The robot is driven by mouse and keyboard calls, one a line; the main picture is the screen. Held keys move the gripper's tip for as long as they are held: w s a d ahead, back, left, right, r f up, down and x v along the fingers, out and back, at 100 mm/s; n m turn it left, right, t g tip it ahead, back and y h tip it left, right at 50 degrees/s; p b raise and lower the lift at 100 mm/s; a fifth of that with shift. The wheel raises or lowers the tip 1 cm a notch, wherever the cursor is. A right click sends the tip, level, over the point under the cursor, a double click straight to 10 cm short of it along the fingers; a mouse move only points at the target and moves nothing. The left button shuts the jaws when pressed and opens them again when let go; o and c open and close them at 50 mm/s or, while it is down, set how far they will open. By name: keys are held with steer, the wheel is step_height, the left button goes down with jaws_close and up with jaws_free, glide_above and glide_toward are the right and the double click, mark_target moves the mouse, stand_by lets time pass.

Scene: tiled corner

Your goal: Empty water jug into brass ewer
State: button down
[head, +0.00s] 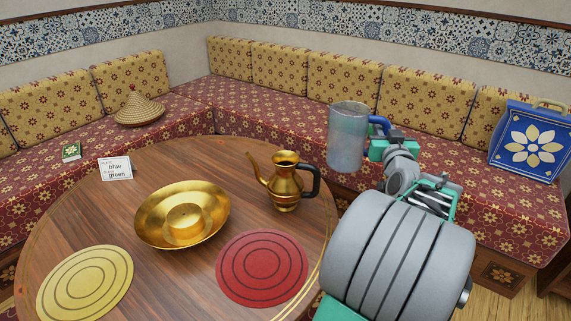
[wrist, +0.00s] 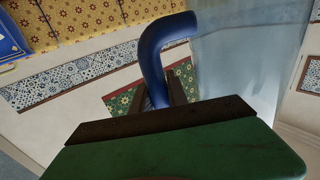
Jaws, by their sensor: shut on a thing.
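The water jug (head: 347,138) is a translucent grey-blue cylinder with a blue handle, held upright in the air to the right of the table. My gripper (head: 383,146) is shut on the jug's blue handle. In the wrist view the blue handle (wrist: 158,52) runs down between the dark fingers, and the jug's clear wall (wrist: 238,60) is beside it. The water level inside is hard to tell. The brass ewer (head: 286,184) stands upright on the round table, its spout to the left and its dark handle to the right. The jug is apart from it, higher and to the right.
On the wooden table (head: 165,165) are a brass basin (head: 155,222), a red round mat (head: 262,268), a yellow round mat (head: 85,284) and a card (head: 116,168) reading "blue" and "green". A patterned sofa wraps behind, with a woven cone (head: 139,109), a small green book (head: 71,152) and a blue bag (head: 529,140).

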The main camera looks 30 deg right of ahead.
step_height(320, 180, up, 6)
steer(key=s+d+p, duration=0.1)
steer(key=s+d, duration=0.1)
